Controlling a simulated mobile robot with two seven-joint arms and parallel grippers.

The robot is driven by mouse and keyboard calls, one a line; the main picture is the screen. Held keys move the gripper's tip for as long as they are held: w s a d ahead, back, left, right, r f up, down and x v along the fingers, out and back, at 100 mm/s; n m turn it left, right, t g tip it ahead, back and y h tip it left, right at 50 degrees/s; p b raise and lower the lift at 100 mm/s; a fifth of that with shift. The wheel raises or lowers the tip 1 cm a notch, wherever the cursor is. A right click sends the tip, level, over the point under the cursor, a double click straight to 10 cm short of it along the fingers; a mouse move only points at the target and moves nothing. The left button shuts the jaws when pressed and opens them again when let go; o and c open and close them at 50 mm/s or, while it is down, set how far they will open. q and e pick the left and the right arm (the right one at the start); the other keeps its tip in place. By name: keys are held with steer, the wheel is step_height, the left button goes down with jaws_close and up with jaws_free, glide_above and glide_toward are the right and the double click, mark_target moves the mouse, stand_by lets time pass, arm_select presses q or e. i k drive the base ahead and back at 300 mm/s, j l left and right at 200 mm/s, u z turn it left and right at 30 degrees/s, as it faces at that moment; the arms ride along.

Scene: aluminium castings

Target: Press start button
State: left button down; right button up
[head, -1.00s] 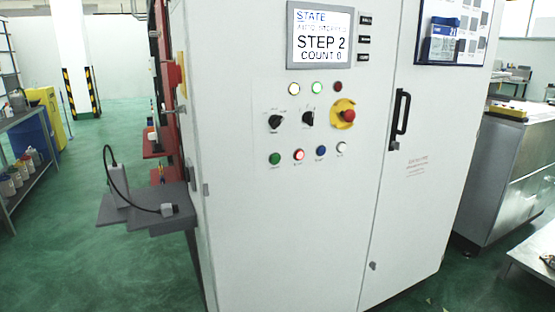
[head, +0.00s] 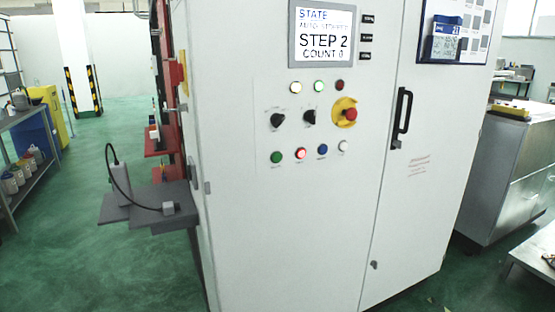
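A tall white control cabinet (head: 285,220) stands in front of me. Its button row has a green button (head: 276,157), a lit red button (head: 300,155), a blue button (head: 322,151) and a white button (head: 343,147). The labels under them are too small to read. The green one is at the left end. Above are two black rotary switches (head: 278,120) and a red emergency stop (head: 351,115) on a yellow plate. The screen (head: 322,36) reads "STEP 2" and "COUNT 0". Neither of my grippers is in view.
A grey shelf (head: 148,207) with a cabled device juts from the cabinet's left side. A black door handle (head: 401,117) is on the right. A metal cabinet (head: 503,175) stands at the right. A rack (head: 28,165) is at the left. Green floor lies open between rack and shelf.

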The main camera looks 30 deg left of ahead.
mark_target(276, 157)
steer(key=i+l, duration=0.15)
steer(key=i, duration=0.25)
steer(key=i+l, duration=0.15)
steer(key=i, duration=0.3)
steer(key=i+l, duration=0.15)
steer(key=i, duration=0.25)
steer(key=i+u, duration=0.1)
steer(key=u, duration=1.1)
